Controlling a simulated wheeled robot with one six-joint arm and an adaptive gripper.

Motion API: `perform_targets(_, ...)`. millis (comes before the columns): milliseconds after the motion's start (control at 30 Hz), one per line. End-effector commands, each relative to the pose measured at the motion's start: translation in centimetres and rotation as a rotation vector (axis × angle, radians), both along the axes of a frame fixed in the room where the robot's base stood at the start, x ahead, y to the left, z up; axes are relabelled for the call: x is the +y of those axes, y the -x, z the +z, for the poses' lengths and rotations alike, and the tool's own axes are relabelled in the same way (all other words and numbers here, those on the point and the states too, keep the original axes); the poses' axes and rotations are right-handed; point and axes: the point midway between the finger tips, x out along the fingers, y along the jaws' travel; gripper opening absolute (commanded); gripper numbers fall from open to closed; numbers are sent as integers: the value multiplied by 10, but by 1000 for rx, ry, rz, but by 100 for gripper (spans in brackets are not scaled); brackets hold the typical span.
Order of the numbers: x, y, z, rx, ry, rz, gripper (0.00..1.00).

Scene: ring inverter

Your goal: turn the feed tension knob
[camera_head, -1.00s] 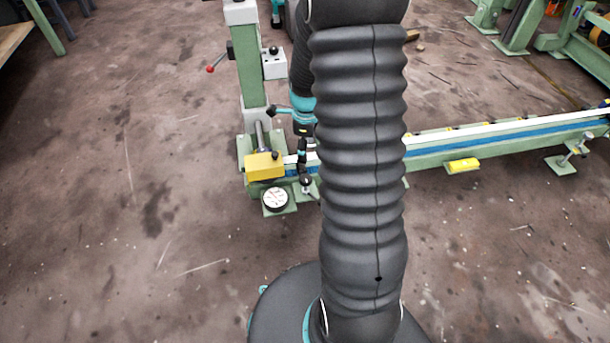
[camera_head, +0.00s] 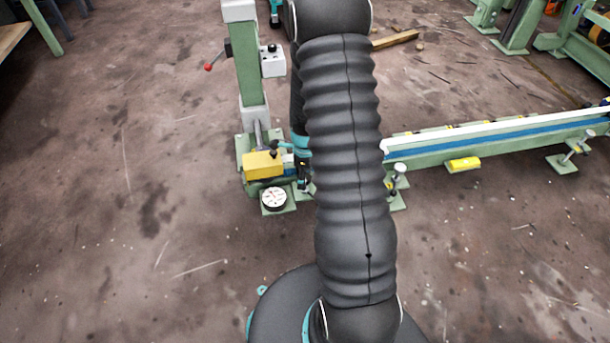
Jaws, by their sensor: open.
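My gripper (camera_head: 304,187) is small and dark below the teal wrist joint (camera_head: 300,143). It is open and points down just right of the yellow block (camera_head: 263,165), at the low end of the green machine. A white round dial (camera_head: 274,198) with dark and red marks sits on a green plate in front of the block, left of my gripper. A small dark knob (camera_head: 273,154) stands on top of the block. No label shows which part is the feed tension knob. My gripper covers the spot right of the dial, and contact there cannot be told.
A green post (camera_head: 248,70) carries a red-tipped lever (camera_head: 209,67) and a grey control box (camera_head: 272,62). A long green rail (camera_head: 500,138) runs right, with a yellow block (camera_head: 463,164) at its side. My own arm hides the middle. Floor at the left is clear.

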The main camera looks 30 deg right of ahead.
Motion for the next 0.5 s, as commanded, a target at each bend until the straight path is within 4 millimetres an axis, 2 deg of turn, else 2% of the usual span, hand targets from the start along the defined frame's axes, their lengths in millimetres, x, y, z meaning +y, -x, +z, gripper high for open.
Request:
perform_targets(233, 0, 0, -1, -1, 1, 0, 68)
perform_targets(267, 0, 0, -1, -1, 1, 0, 66)
perform_targets(400, 0, 0, -1, -1, 1, 0, 31)
perform_targets(500, 0, 0, -1, -1, 1, 0, 8)
